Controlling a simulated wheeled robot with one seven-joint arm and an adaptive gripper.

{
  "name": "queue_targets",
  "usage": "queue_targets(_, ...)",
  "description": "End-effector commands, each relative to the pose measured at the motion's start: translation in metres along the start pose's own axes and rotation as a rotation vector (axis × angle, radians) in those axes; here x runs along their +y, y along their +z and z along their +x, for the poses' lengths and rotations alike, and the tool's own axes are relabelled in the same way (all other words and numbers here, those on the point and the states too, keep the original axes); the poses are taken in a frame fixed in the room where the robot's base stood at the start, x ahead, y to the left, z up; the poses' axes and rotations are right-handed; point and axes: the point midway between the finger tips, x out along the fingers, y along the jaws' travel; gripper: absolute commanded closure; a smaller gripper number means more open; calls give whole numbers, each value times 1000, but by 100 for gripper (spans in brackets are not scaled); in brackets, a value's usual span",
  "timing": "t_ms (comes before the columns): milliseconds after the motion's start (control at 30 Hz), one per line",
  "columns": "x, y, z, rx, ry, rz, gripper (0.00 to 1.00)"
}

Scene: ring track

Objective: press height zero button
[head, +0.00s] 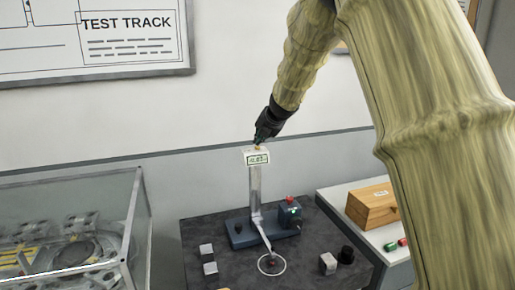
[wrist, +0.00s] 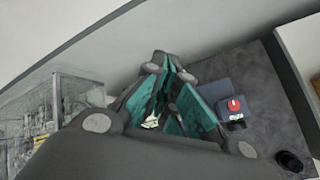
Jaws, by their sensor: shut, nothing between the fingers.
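A height gauge stands on the dark worktop, with a white display head (head: 250,161), a grey column (head: 255,188) and a blue base (head: 243,237). Its green screen shows digits too small to read surely. A small yellowish button (head: 257,148) shows on top of the display head. My gripper (head: 260,139) is shut and empty, pointing down right above that button; I cannot tell whether it touches. In the wrist view my gripper (wrist: 167,104) has its teal finger pads close together, and a sliver of the white display head (wrist: 151,122) shows between them.
A dark box with a red button (head: 290,200) stands on the gauge's base, also in the wrist view (wrist: 234,104). Metal blocks (head: 207,250) and a white ring (head: 271,264) lie on the worktop. A glass case (head: 140,225) is left; a wooden box (head: 372,206) is right.

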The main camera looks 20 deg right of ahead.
Motion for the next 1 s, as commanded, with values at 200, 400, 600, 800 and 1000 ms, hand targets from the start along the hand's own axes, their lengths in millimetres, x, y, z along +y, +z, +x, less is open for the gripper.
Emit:
queue_targets(200,-1,-1,2,0,0,-1,100)
queue_targets(400,-2,-2,3,0,0,-1,100)
queue_targets(600,-3,-3,4,0,-1,-1,100)
queue_targets(800,-4,-4,6,1,-1,0,100)
queue_targets(1000,-5,-5,6,1,0,0,100)
